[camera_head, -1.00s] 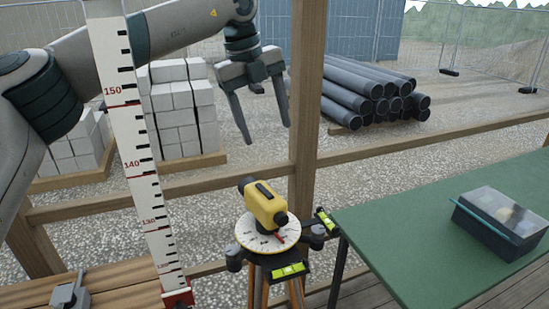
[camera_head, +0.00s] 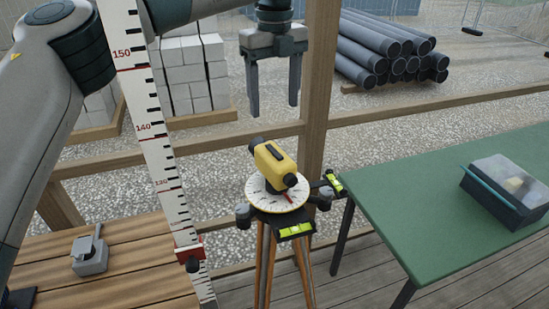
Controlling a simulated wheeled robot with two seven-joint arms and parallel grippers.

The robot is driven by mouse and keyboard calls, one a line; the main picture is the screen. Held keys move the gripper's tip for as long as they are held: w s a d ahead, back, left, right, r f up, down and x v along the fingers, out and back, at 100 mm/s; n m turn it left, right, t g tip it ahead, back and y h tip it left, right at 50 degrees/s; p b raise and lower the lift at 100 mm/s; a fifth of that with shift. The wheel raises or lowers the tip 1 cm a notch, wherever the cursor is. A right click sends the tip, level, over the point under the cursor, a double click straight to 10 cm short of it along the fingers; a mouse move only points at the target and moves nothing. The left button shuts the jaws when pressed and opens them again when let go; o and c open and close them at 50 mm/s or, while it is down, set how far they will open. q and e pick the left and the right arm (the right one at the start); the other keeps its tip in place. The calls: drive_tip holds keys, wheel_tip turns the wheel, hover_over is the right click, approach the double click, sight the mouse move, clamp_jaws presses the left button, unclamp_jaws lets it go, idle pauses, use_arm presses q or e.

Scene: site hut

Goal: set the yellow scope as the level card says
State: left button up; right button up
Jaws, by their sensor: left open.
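The yellow scope (camera_head: 273,165) sits on a white graduated dial (camera_head: 258,192) with a red pointer, on top of a wooden-legged tripod (camera_head: 265,262). Its black eyepiece end points toward the lower right. Two green spirit levels are on the tripod head: one in front (camera_head: 295,230) and one at the right (camera_head: 334,182). Dark knobs sit around the dial. My left gripper (camera_head: 273,108) hangs fingers-down above the scope, open and empty, apart from it. No level card can be made out. My right gripper is not in view.
A tall red-and-white measuring staff (camera_head: 150,130) stands left of the tripod. A wooden bench (camera_head: 130,275) at left holds a grey device (camera_head: 90,252). A green table (camera_head: 420,200) at right holds a clear-lidded box (camera_head: 510,185). A wooden post (camera_head: 318,90) rises close behind the scope.

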sight(274, 151)
use_arm(q)
wheel_tip(274, 151, down, 14)
drive_tip(key=b, duration=0.6)
drive_tip(key=shift+f, duration=0.15)
drive_tip(key=shift+f+b, duration=0.4)
drive_tip(key=shift+f, duration=0.4)
drive_tip(key=shift+c, duration=0.6)
drive_tip(key=c, duration=1.4)
